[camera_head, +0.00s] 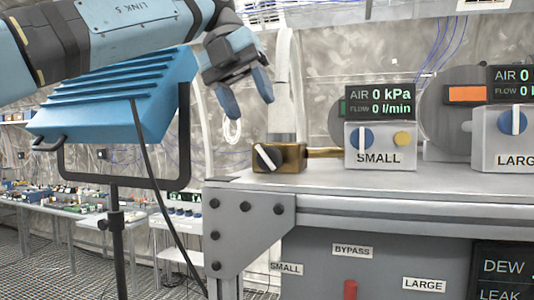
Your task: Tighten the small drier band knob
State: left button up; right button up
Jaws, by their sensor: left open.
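My left gripper (250,106) hangs in the upper middle, its two blue fingers apart and pointing down, with nothing between them. Below it and slightly right, a brass block (293,158) sits on the bench's left end. A black knob with a white bar (266,157) is on the block's front; the bar is tilted. The gripper is above the knob and apart from it. The grey box labelled SMALL (381,145) stands to the right, with a blue knob (362,138) and a yellow button (403,138). I cannot tell from labels which knob is the band knob. My right gripper is not in view.
A pale upright column (285,90) rises behind the brass block, close to the gripper's right. A blue floodlight (120,95) on a black stand is at the left, under my arm. The LARGE box (505,145) is at the right. The grey bench top (340,184) is mostly clear in front.

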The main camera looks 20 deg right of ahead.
aim_at(267, 152)
pick_arm(q)
jog(key=x, duration=0.8)
jog(key=shift+w+f+p, duration=0.2)
jog(key=shift+w+p, duration=0.05)
jog(key=shift+p, duration=0.15)
jog(key=shift+w+f, duration=0.15)
jog(key=shift+f, duration=0.1)
jog(key=c, duration=0.7)
jog(key=shift+o, duration=0.2)
